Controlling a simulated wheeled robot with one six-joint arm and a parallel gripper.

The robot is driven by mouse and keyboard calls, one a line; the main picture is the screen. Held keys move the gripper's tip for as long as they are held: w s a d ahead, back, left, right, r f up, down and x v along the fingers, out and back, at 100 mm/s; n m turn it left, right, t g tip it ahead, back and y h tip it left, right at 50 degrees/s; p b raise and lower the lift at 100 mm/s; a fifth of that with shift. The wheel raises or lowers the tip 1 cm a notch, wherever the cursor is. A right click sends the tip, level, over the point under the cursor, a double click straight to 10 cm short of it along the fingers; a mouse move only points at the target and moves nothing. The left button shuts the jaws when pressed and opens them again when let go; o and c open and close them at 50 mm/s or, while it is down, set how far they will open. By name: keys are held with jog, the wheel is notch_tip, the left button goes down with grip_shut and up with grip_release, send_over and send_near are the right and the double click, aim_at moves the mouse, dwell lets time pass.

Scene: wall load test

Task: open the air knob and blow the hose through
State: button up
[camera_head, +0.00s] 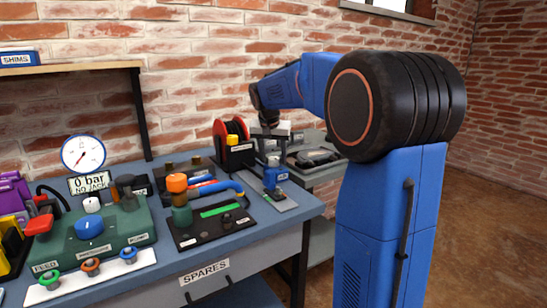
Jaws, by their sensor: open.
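A green panel (110,236) on the bench carries a blue knob (89,226), a small white-topped knob (92,204) and a red lever (39,225). An orange-topped knob (177,183) stands on a black plate to its right. I cannot tell which one is the air knob. A thick blue curved piece (220,187) lies behind that plate; I cannot tell if it is the hose. My gripper (272,158) is open, pointing down above a blue fitting (275,177) on a grey plate. The fingertips are small and partly merge with the background.
A gauge (83,154) stands over a sign reading "0 bar" (90,183). Several coloured rings (91,266) line a white front strip. A red-black reel (232,143) is behind, and a grey side table (322,165) stands right. A shelf (70,69) overhangs the left.

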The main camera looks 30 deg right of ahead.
jog(key=c, duration=1)
jog(key=shift+c, duration=0.2)
